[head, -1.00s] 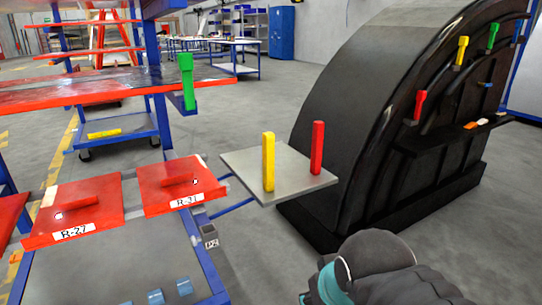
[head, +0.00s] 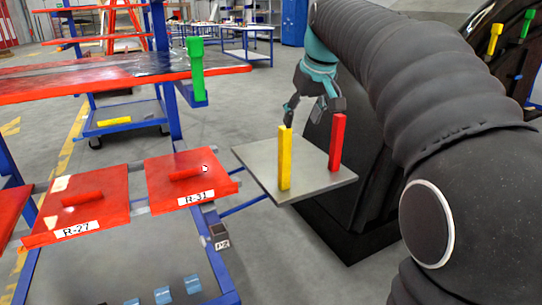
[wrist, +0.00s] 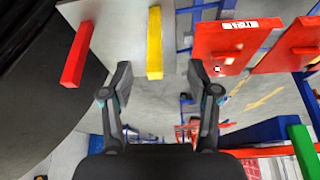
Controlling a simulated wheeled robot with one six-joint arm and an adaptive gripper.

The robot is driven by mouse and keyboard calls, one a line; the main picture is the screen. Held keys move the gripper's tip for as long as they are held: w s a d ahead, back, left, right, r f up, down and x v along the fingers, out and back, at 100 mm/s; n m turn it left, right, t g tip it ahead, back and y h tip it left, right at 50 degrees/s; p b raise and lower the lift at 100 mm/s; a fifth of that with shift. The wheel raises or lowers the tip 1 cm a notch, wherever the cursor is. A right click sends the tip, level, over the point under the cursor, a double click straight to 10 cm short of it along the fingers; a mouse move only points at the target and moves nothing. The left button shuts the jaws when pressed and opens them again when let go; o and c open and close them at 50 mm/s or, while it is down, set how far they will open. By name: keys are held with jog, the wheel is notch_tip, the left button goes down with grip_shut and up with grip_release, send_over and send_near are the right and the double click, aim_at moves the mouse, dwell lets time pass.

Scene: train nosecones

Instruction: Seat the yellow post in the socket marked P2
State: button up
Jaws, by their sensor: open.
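The yellow post (head: 285,158) stands upright on a grey plate (head: 262,158), beside a red post (head: 337,141). My gripper (head: 304,108) is open and empty, above and behind the yellow post in the head view. In the wrist view the yellow post (wrist: 154,45) lies between and ahead of my open fingers (wrist: 157,80), without visible contact. The socket marked P2 (head: 219,236) is a small grey block on the blue frame, below the R-31 panel. Its opening is too small to make out.
Red panels R-27 (head: 78,204) and R-31 (head: 188,178) lie left of the plate. A green post (head: 196,70) stands by the red shelf (head: 115,78). A black curved nosecone (head: 372,190) stands behind my arm. The red post is close on the right.

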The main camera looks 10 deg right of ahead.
send_near(285, 140)
notch_tip(285, 140, up, 2)
jog(key=d, duration=0.2)
jog(key=n, duration=0.1)
jog(key=x, duration=0.2)
jog(key=b+x, duration=0.1)
jog(key=x, duration=0.5)
jog(key=shift+w+a+b, duration=0.2)
jog(key=shift+w+b, duration=0.1)
jog(key=shift+b, duration=0.05)
jog(key=shift+a+b+x, duration=0.2)
jog(key=shift+a+x, duration=0.05)
jog(key=shift+x, duration=1.05)
jog(key=shift+a+b+x, duration=0.2)
jog(key=shift+a+x, duration=0.05)
jog(key=shift+x, duration=1.1)
jog(key=shift+r, duration=0.1)
grip_shut()
